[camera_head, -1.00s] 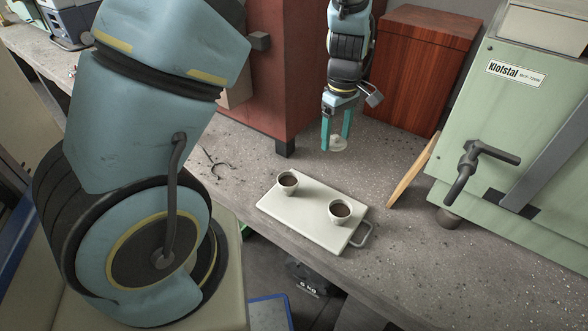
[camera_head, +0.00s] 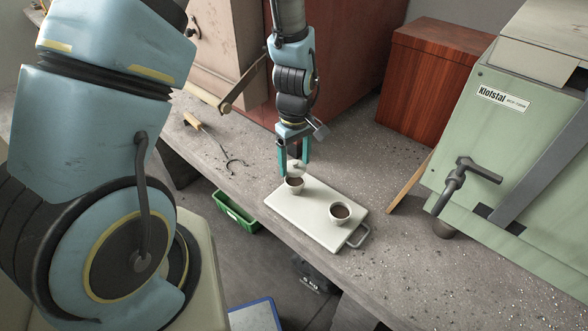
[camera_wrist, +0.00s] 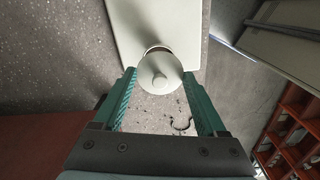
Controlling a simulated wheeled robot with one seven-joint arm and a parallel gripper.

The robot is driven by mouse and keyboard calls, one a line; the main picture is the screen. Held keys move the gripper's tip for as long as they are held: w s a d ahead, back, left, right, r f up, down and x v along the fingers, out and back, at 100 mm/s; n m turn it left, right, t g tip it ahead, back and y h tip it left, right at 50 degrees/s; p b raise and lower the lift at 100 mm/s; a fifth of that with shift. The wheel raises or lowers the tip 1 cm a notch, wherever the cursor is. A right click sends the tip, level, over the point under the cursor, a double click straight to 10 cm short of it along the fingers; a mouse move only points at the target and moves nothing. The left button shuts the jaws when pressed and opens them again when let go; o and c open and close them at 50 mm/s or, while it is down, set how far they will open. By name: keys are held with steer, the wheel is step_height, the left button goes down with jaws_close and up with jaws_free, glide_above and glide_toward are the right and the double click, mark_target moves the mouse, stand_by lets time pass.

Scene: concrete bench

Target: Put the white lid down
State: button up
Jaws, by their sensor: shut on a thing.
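My gripper (camera_head: 294,163) is shut on a small white lid (camera_wrist: 160,73), a round disc with a knob between the teal fingers. In the head view the lid (camera_head: 297,170) hangs above or at the far side of the left cup (camera_head: 293,187). In the wrist view the lid hides most of that cup, and only a dark rim shows past it. Whether lid and cup touch, I cannot tell.
The board has a grey handle (camera_head: 358,237) and lies near the bench's front edge. A green machine (camera_head: 500,140) and a brown wooden box (camera_head: 430,75) stand to the right and behind. A hooked tool (camera_head: 210,130) lies left. Bare bench (camera_head: 385,165) lies behind the board.

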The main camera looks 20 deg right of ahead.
mark_target(295, 168)
steer(key=shift+f+p, duration=0.4)
steer(key=shift+f, duration=1.5)
steer(key=shift+f, duration=0.1)
steer(key=shift+f, duration=0.15)
steer(key=o, duration=1.2)
steer(key=shift+o, duration=0.2)
step_height(295, 168, up, 13)
steer(key=b, duration=0.2)
steer(key=shift+f+b, duration=0.2)
steer(key=shift+b, duration=0.2)
steer(key=a+r+m, duration=0.2)
steer(key=a+r, duration=0.2)
steer(key=a, duration=0.8)
steer(key=w+a+r+m+t, duration=0.1)
steer(key=a+r, duration=0.3)
steer(key=a, duration=0.9)
steer(key=shift+w+a+m+t, duration=0.2)
steer(key=shift+m+t, duration=0.1)
steer(key=shift+m, duration=0.6)
